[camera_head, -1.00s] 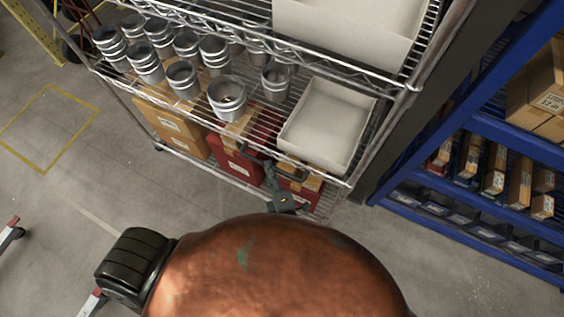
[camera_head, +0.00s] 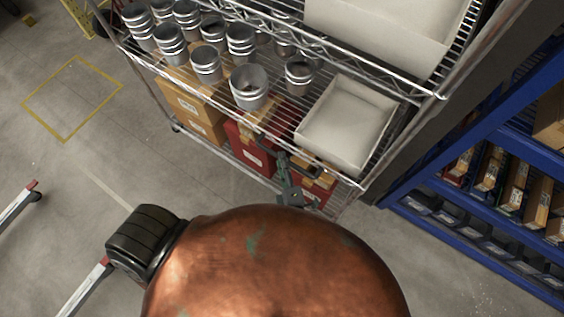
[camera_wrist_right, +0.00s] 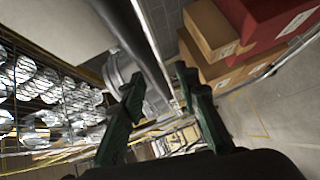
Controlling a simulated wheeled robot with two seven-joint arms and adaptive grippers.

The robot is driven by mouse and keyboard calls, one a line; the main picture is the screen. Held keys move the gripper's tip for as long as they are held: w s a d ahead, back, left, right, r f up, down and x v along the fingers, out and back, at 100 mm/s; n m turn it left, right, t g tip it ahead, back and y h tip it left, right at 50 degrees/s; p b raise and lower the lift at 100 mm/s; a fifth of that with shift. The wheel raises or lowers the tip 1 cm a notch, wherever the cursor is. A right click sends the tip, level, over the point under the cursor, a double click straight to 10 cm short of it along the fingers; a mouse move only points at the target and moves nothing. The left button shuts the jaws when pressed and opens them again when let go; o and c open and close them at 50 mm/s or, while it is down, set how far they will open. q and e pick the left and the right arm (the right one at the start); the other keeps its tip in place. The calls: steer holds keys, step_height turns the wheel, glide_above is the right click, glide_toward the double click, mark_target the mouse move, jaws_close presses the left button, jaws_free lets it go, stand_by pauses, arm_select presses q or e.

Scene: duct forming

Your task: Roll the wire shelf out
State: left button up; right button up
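The wire shelf (camera_head: 232,160) is a chrome rack with several levels, standing upright in the upper middle of the head view. It carries silver duct pieces (camera_head: 249,88) and a white open bin (camera_head: 348,122), with red and brown boxes below. My right gripper (camera_head: 288,158) is at the rack's near side, low by the red boxes. In the right wrist view its two dark fingers (camera_wrist_right: 163,95) are apart, with a metal post or rail (camera_wrist_right: 152,45) showing between them. I cannot tell whether they touch it. My left gripper is not in view.
A blue rack (camera_head: 455,200) with boxes stands close at the right, beyond a dark upright. Bare concrete floor with a yellow marked square (camera_head: 72,98) lies open at the left. A red-and-white bar (camera_head: 18,206) lies low at the left edge.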

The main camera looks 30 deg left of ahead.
steer(key=shift+r, duration=0.15)
steer(key=o, duration=0.9)
steer(key=r, duration=1)
steer(key=shift+a+r, duration=0.2)
steer(key=shift+s+d+r, duration=0.1)
steer(key=shift+s+d, duration=0.05)
steer(key=c, duration=0.9)
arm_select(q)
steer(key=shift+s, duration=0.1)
arm_select(e)
steer(key=shift+f, duration=0.3)
steer(key=shift+f, duration=0.15)
